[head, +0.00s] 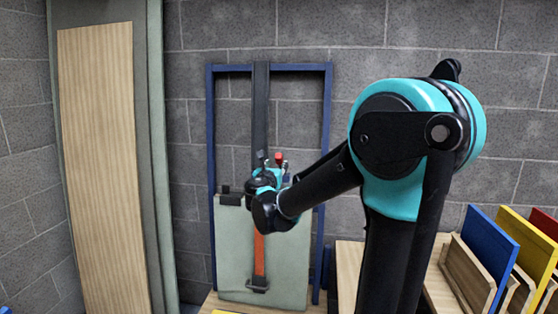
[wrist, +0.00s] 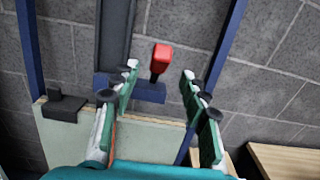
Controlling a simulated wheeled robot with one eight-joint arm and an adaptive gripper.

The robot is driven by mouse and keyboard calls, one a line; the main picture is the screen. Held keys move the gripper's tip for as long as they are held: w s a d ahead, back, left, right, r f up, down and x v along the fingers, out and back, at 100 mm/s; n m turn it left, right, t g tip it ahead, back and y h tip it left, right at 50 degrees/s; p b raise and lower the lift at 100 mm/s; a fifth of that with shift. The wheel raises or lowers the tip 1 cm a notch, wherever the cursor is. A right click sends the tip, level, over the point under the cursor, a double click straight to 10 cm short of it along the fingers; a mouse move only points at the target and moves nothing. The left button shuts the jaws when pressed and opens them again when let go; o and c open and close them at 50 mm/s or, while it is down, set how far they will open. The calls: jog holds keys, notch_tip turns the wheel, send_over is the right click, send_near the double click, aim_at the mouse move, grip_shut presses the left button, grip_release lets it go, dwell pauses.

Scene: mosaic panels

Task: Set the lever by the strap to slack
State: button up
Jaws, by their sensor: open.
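The lever has a red block knob (wrist: 161,58) on a short dark stem, rising from a blue crossbar (wrist: 148,92). In the head view the red knob (head: 278,157) shows just above my gripper. The strap (head: 261,105) is a wide dark vertical band; below, an orange strip (head: 259,255) runs down the pale panel. The strap (wrist: 98,45) stands left of the lever in the wrist view. My gripper (wrist: 160,72) is open, with the red knob between and beyond its fingertips; I see no contact. In the head view my gripper (head: 270,172) partly hides the crossbar.
A blue frame (head: 328,130) surrounds the strap and the pale green panel (head: 291,265) against the block wall. A dark clip (wrist: 62,105) sits on the panel's top edge. At right, a wooden rack (head: 466,268) holds coloured panels. A tall wooden board (head: 98,160) leans at left.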

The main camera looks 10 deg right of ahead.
aim_at(278, 160)
jog(key=x, duration=0.8)
jog(key=shift+f, duration=0.1)
grip_shut()
